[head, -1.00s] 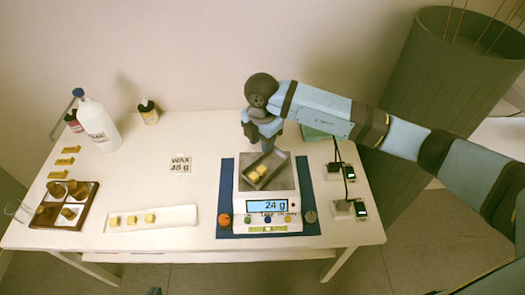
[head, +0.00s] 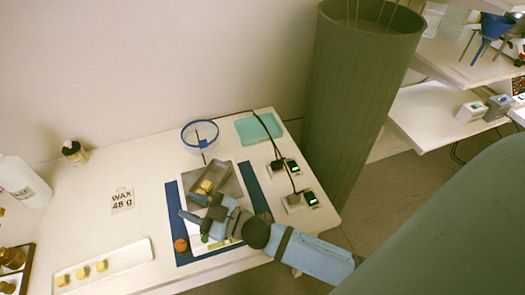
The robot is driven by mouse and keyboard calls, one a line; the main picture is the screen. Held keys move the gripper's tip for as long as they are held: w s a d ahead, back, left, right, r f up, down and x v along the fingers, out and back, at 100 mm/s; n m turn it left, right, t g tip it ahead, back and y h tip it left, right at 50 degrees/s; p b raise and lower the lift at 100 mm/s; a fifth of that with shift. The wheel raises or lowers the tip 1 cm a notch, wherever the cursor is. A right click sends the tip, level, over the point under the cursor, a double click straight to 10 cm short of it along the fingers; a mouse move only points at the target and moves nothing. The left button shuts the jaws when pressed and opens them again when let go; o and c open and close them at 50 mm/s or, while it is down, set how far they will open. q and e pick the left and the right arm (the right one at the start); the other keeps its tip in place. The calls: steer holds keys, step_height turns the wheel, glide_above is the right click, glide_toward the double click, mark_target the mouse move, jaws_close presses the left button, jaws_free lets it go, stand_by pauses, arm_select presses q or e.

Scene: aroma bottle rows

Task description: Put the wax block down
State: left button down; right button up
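Yellow wax blocks (head: 205,187) show in the grey metal tray (head: 229,178) on the scale. My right gripper (head: 196,207) is low over the front left of the tray, its fingers pointing left. Whether its fingers are apart or hold a block is unclear from this angle. The gripper and arm cover much of the white scale (head: 208,244) and its readout. More wax blocks (head: 82,272) sit in a row on the long white dish (head: 128,258) at the lower left. My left gripper is not in view.
A blue-rimmed bowl (head: 200,136), a teal pad (head: 258,129) and cabled devices stand behind and right. A "WAX 48 g" card (head: 122,200) lies left. A tall green bin (head: 352,100) stands beyond the table.

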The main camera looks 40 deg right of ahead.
steer(key=s+d+f+m+g+h, duration=0.2)
steer(key=s+d+f+m+h, duration=0.1)
steer(key=f, duration=0.5)
steer(key=s+d+f+m+g+h, duration=0.3)
steer(key=s+d+f+h, duration=0.3)
steer(key=s+f, duration=0.3)
steer(key=shift+s+d+m, duration=0.4)
steer(key=shift+s+d, duration=0.25)
steer(key=shift+d, duration=0.15)
step_height(320, 180, up, 9)
steer(key=p, duration=0.9)
steer(key=shift+d+f+h, duration=0.15)
steer(key=shift+d+h, duration=0.05)
steer(key=shift+h, duration=0.1)
steer(key=shift+a+r, duration=0.1)
steer(key=shift+r, duration=0.2)
steer(key=shift+f, duration=0.15)
